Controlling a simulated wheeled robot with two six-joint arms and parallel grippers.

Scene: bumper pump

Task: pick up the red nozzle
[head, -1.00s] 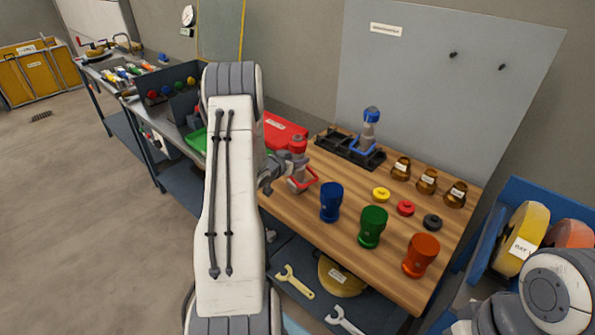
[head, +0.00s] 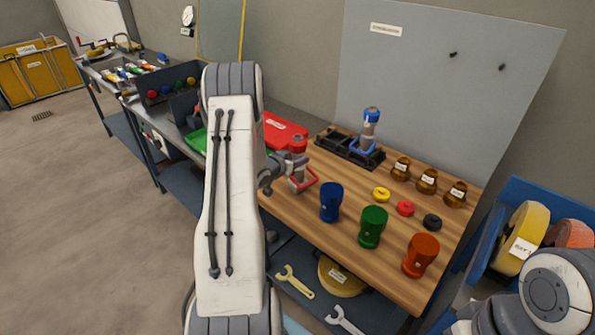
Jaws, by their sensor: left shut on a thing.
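The red nozzle (head: 298,176) has a red top, a grey body and a red loop-shaped guard. It is upright at the left part of the wooden table (head: 330,236). My left gripper (head: 291,163) is shut on its grey body from the left side. The fingertips are small and partly hidden against the nozzle. I cannot tell whether the nozzle's bottom touches the table. My right gripper is out of view; only part of my right arm shows at the lower right.
A blue nozzle (head: 369,132) stands in a black tray (head: 334,150) behind. Blue (head: 330,203), green (head: 373,228) and orange (head: 420,256) cups stand to the right. A red case (head: 283,130) is behind the red nozzle.

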